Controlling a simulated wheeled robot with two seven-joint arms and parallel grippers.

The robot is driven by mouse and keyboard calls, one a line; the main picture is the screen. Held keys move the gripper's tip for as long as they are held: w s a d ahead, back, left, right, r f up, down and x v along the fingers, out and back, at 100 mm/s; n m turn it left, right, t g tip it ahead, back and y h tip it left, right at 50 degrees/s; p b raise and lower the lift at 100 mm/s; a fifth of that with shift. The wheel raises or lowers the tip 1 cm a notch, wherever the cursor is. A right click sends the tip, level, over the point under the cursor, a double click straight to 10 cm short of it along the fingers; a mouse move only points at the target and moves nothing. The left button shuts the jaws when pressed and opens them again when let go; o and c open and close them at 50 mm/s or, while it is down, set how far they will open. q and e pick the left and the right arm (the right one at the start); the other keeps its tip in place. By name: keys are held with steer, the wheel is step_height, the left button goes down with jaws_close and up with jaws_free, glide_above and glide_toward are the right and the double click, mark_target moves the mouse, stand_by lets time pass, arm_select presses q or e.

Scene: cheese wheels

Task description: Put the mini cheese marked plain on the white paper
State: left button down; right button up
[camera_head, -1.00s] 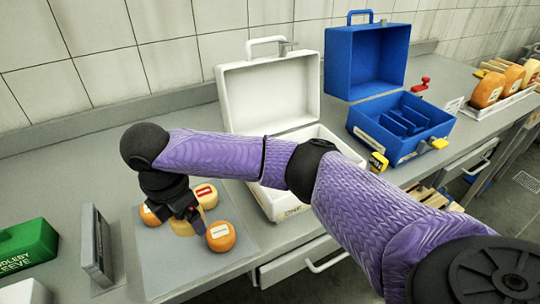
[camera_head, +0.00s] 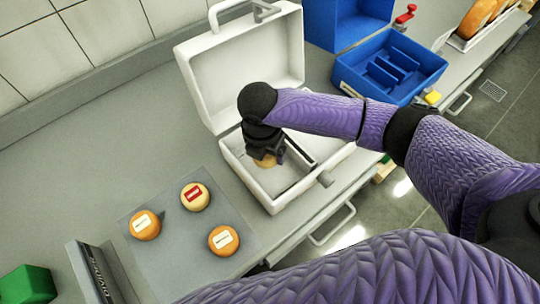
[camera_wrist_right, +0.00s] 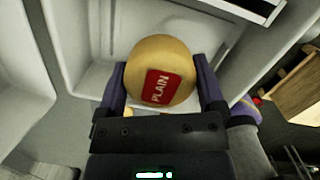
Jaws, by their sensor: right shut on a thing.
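My right gripper (camera_head: 266,153) is shut on a round pale-yellow mini cheese (camera_head: 265,160). In the right wrist view the cheese (camera_wrist_right: 152,55) sits between the two fingers, and its red label reads PLAIN. The gripper is over the open tray of the white case (camera_head: 268,203). In the head view the gripper hides most of the cheese. I cannot clearly tell a sheet of white paper from the case's pale inside. My left gripper is not in view.
On a grey mat (camera_head: 185,262) lie a pale cheese with a red label (camera_head: 203,202) and two orange cheeses with white labels (camera_head: 147,235) (camera_head: 222,251). The white case's raised lid (camera_head: 245,65) stands behind my gripper. An open blue case (camera_head: 345,75) stands to the right.

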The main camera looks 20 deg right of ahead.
mark_target(266, 160)
step_height(266, 160, down, 4)
steer(key=shift+f+b, duration=0.1)
steer(key=shift+b, duration=0.45)
steer(key=o, duration=1.2)
steer(key=r+p, duration=0.1)
steer(key=r, duration=0.2)
steer(key=r+p, duration=0.1)
steer(key=r, duration=0.3)
steer(key=s+a+r+p, duration=0.1)
steer(key=r, duration=0.3)
steer(key=shift+r+p, duration=0.2)
steer(key=shift+p, duration=0.15)
steer(key=shift+r, duration=0.45)
